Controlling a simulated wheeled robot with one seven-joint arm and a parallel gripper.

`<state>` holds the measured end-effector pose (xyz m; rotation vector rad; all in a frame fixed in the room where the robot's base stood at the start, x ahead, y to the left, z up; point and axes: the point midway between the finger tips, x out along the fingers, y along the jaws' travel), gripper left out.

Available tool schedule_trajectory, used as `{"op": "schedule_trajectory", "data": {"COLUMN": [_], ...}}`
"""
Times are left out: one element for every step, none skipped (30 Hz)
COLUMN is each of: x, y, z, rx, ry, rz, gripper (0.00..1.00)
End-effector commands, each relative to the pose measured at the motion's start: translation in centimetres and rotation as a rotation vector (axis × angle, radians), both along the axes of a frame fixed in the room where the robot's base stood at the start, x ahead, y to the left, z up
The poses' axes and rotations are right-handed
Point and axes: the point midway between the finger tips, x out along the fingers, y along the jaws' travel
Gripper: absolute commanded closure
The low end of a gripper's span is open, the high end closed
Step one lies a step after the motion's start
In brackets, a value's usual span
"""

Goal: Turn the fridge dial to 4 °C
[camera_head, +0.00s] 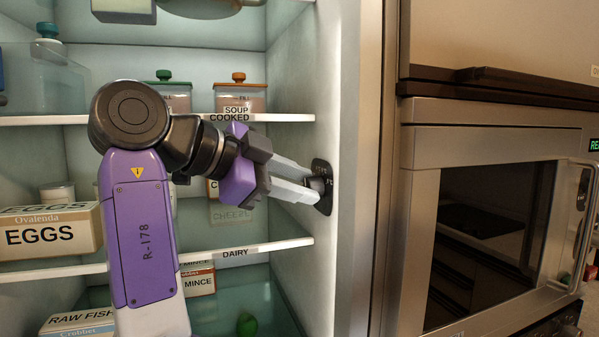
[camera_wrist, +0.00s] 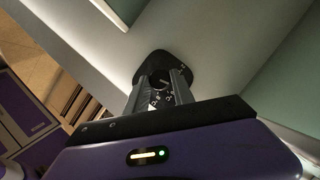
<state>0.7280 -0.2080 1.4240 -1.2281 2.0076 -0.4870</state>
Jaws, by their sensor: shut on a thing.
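The fridge dial (camera_head: 318,185) is a small dark knob on a black plate (camera_head: 323,170), set on the right inner wall of the open fridge. My gripper (camera_head: 312,189) reaches it from the left, its two pale fingers shut on the dial. In the wrist view, the dial (camera_wrist: 159,80) lies between the fingertips (camera_wrist: 162,83), with the black plate behind it. Small light marks show on the plate and dial, too small and partly covered to read, so I cannot tell the dial's setting.
A fridge shelf labelled dairy (camera_head: 280,246) runs below my gripper and a soup/cooked shelf (camera_head: 285,117) runs above it. An egg carton (camera_head: 45,232) stands at left; lidded containers (camera_head: 241,95) stand on the upper shelf. A steel oven (camera_head: 490,210) is to the right.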

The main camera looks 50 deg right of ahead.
Motion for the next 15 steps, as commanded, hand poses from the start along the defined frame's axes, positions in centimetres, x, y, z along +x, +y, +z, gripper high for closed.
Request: {"op": "schedule_trajectory", "data": {"x": [0.00,0.00,0.02,0.02,0.02,0.03,0.03,0.02,0.03,0.03,0.03,0.03,0.02,0.02,0.02], "y": [-0.02,-0.02,-0.02,-0.03,-0.03,-0.03,-0.03,-0.04,-0.05,-0.05,-0.05,-0.05,-0.06,-0.05,-0.06], "z": [0.10,0.08,0.05,0.02,-0.01,-0.03,-0.05,-0.07,-0.09,-0.11,-0.12,-0.14,-0.14,-0.16,-0.17], "rx": [0.016,0.023,0.031,0.036,0.042,0.048,0.051,0.054,0.056,0.059,0.060,0.062,0.063,0.064,0.064], "ry": [0.017,0.028,0.040,0.048,0.055,0.065,0.069,0.074,0.078,0.080,0.083,0.085,0.086,0.087,0.088], "rz": [-0.002,-0.003,-0.003,-0.004,-0.003,-0.004,-0.003,-0.003,-0.004,-0.004,-0.003,-0.004,-0.003,-0.004,-0.003], "gripper": [1.00,1.00,1.00,1.00,1.00,1.00,1.00,1.00,1.00,1.00,1.00,1.00,1.00,1.00,1.00]}}
